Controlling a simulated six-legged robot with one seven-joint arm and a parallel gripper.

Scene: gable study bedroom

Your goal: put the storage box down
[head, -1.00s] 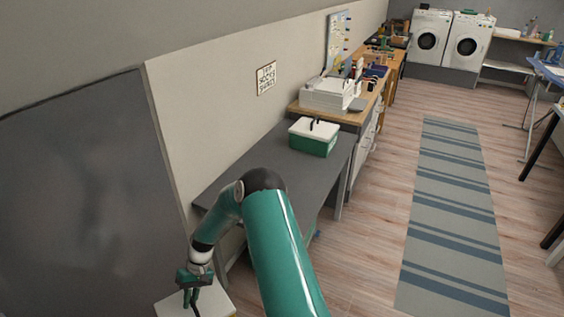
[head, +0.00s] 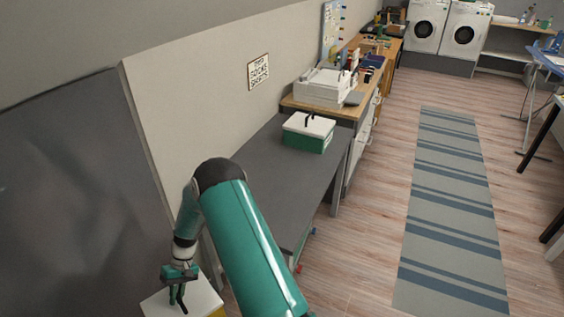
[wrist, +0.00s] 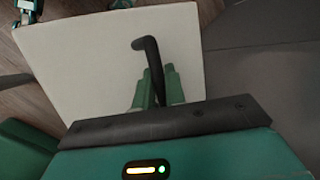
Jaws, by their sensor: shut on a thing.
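A storage box with a white lid (head: 203,295), a black handle and a yellow side shows at the bottom of the head view, partly cut off. Its lid (wrist: 85,65) fills much of the wrist view. My gripper (head: 178,292) is above the lid, shut on the black handle (wrist: 150,58), with its green fingers (wrist: 157,90) on either side of it. The underside of the box is hidden, so I cannot tell what is below it.
A dark grey desk (head: 262,178) runs along the wall, with a green box with a white lid (head: 308,132) at its far end. The near desk top is bare. A wooden counter (head: 340,108) holds several items. A striped rug (head: 450,200) lies on open floor.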

